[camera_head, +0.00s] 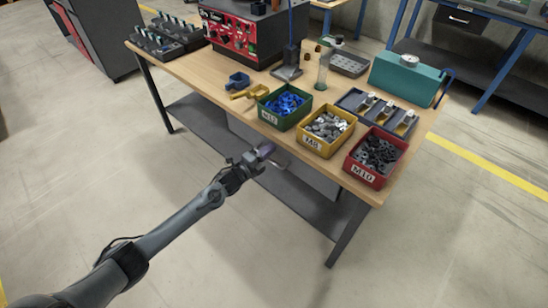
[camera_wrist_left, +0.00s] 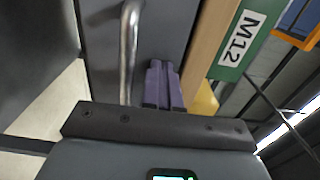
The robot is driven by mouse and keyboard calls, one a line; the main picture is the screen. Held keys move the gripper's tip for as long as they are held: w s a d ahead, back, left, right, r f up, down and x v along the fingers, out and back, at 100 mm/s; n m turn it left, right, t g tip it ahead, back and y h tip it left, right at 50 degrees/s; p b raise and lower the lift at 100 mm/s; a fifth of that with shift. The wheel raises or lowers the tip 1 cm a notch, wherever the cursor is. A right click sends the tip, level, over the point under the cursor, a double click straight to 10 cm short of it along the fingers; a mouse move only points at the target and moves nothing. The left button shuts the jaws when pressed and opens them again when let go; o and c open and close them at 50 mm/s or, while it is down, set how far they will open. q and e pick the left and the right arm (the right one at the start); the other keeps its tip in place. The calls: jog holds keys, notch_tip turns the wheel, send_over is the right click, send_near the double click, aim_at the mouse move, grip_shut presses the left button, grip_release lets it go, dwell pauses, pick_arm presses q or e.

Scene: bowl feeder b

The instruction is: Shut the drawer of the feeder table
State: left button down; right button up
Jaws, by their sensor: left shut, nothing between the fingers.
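The feeder table (camera_head: 205,84) has a wooden top, with a grey drawer (camera_head: 243,130) under its front edge. In the left wrist view the drawer front (camera_wrist_left: 165,28) is a plain dark grey panel with a bright metal bar handle (camera_wrist_left: 129,48). My left gripper (camera_head: 265,150) is at the drawer front, below the table edge. Its purple fingers (camera_wrist_left: 164,85) are shut and empty, pointing at the panel between the handle and the wooden edge. Whether they touch the panel, and how far the drawer stands out, I cannot tell. My right gripper is not in view.
A green bin (camera_head: 283,122), a yellow bin (camera_head: 312,144) and a red bin (camera_head: 366,177) stand along the table's front edge, above my left gripper. A dark lower shelf (camera_head: 300,195) lies beneath. The floor in front is clear.

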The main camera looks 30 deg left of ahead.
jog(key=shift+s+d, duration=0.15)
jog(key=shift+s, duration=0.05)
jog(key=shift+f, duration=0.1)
